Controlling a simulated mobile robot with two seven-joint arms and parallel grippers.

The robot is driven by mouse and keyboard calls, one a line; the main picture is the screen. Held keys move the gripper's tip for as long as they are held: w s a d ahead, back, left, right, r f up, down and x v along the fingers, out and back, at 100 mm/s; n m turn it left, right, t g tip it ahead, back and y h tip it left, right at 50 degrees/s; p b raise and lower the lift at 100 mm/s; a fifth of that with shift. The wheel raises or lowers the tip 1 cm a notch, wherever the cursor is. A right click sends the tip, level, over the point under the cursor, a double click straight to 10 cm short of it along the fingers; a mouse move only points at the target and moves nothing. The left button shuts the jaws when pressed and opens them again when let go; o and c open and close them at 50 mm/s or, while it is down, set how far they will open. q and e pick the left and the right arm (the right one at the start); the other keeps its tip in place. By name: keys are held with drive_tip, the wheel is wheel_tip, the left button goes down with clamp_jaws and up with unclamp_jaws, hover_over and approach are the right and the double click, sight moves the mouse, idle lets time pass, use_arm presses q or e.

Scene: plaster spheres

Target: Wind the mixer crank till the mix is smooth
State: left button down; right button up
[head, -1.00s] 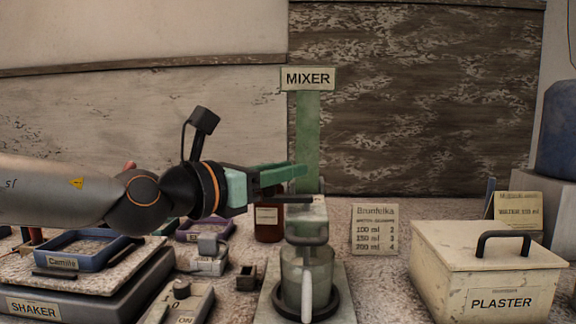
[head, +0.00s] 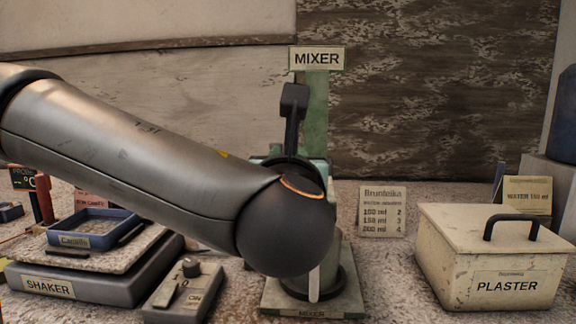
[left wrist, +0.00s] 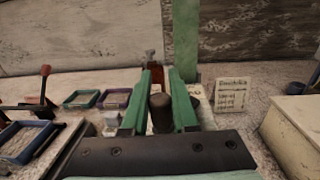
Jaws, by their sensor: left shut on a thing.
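The mixer is a green post (head: 316,115) under a MIXER sign (head: 317,59), on a base plate (head: 347,300). My left arm crosses in front of it in the head view and hides the crank and most of the mixing vessel. A pale upright strip (head: 314,284) shows at the vessel's front. The mix itself is hidden. In the left wrist view, the green fingers of my left gripper (left wrist: 160,90) are shut on a dark upright knob (left wrist: 161,114), apparently the crank handle. The mixer post (left wrist: 186,45) rises just beyond. My right gripper is in neither view.
A PLASTER box (head: 486,262) stands at right, with a Brunfelka card (head: 382,210) behind it to the left. The SHAKER (head: 100,285) with a blue tray and a switch box (head: 184,292) lie at left.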

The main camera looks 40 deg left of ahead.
use_arm(q)
drive_tip(key=shift+s+d+n+g+y+b, duration=0.15)
drive_tip(key=shift+d+n+g+y+b, duration=0.05)
drive_tip(key=shift+n+g+y+b, duration=0.65)
drive_tip(key=shift+r+y, duration=0.1)
drive_tip(key=shift+y, duration=0.15)
drive_tip(key=c, duration=1)
unclamp_jaws()
